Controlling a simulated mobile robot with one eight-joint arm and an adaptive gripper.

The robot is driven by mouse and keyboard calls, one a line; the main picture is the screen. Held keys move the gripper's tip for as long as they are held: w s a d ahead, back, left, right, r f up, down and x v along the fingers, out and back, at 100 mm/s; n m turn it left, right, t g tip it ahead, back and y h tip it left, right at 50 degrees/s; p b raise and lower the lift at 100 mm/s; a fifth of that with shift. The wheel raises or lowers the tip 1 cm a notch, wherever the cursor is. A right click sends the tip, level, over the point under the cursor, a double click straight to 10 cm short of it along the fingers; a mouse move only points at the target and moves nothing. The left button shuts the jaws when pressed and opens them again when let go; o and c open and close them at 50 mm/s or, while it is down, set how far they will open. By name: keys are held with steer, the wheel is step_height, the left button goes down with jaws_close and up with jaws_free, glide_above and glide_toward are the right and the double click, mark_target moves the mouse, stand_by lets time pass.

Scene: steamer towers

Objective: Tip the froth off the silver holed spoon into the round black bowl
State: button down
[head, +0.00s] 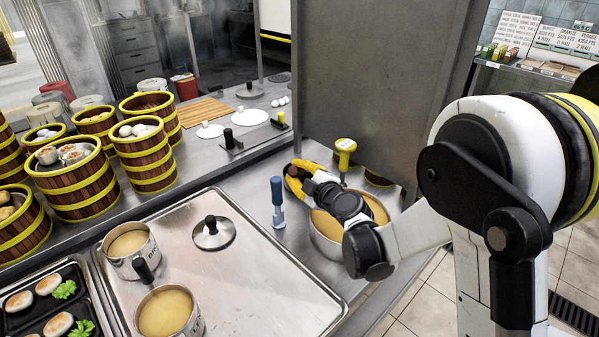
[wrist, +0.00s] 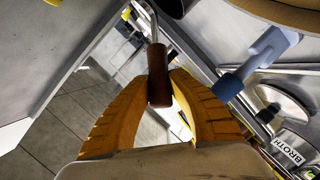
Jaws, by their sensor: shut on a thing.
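My gripper (head: 298,174) is beside the upright panel at the back of the counter in the head view. In the wrist view my gripper (wrist: 160,80) is shut on the brown handle of a silver-shafted utensil (wrist: 159,62), which looks like the holed spoon. Its shaft runs up out of the frame, so its head and any froth are hidden. The spoon does not show clearly in the head view. I cannot make out the round black bowl for sure; a dark curved edge (wrist: 174,6) shows at the top of the wrist view.
A large broth pot (head: 378,209) stands under my arm, partly hidden. A metal tray (head: 255,285) holds smaller pots (head: 168,313) and a lid (head: 212,234). Steamers (head: 147,160) stand left.

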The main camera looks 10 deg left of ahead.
steer(key=shift+f+b, duration=0.95)
steer(key=shift+b, duration=0.15)
steer(key=r+p, duration=0.1)
steer(key=p, duration=0.2)
steer(key=shift+w+d+m+g, duration=0.1)
steer(key=shift+w+m+g, duration=0.2)
steer(key=shift+g, duration=0.1)
steer(key=r+p, duration=0.1)
steer(key=w+r+m+g+p, duration=0.1)
steer(key=p, duration=0.1)
steer(key=w+r+g+p, duration=0.1)
steer(key=p, duration=0.1)
steer(key=shift+d+r+m+h, duration=0.2)
steer(key=shift+m+h, duration=0.1)
steer(key=shift+m, duration=0.1)
steer(key=w+r+g+p, duration=0.1)
steer(key=w+r+m+g+p, duration=0.1)
steer(key=w+p, duration=0.1)
steer(key=w+m+g+p, duration=0.1)
steer(key=shift+w+d+r+g+p, duration=0.15)
steer(key=shift+d+r+g+p, duration=0.15)
steer(key=shift+d+r+p, duration=0.1)
steer(key=shift+f, duration=0.15)
steer(key=shift+w, duration=0.1)
